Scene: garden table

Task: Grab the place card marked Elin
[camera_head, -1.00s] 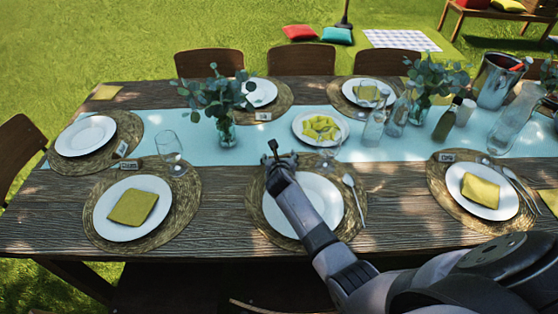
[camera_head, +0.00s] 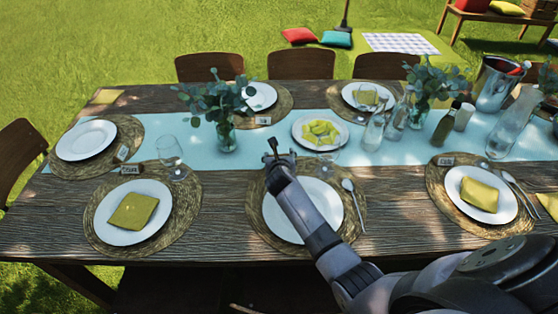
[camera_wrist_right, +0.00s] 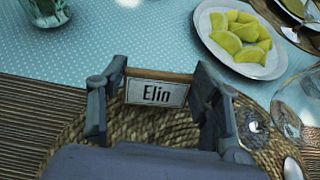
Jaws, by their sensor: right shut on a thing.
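The place card marked Elin (camera_wrist_right: 157,92) is a small white card with a wooden edge, seen upright between the two fingers of my right gripper (camera_wrist_right: 158,100) in the right wrist view. The fingers are closed on its two ends. It is close above the far edge of the middle woven placemat (camera_wrist_right: 150,128); I cannot tell whether it still touches it. In the head view, my right gripper (camera_head: 280,157) is beyond the middle white plate (camera_head: 326,205), and the card's lettering cannot be read there. My left gripper is not in view.
A wine glass (camera_head: 328,147) and a plate of lemon wedges (camera_head: 298,130) stand just beyond and right of the gripper. A eucalyptus vase (camera_head: 226,137) stands to the left on the blue runner (camera_head: 270,150).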

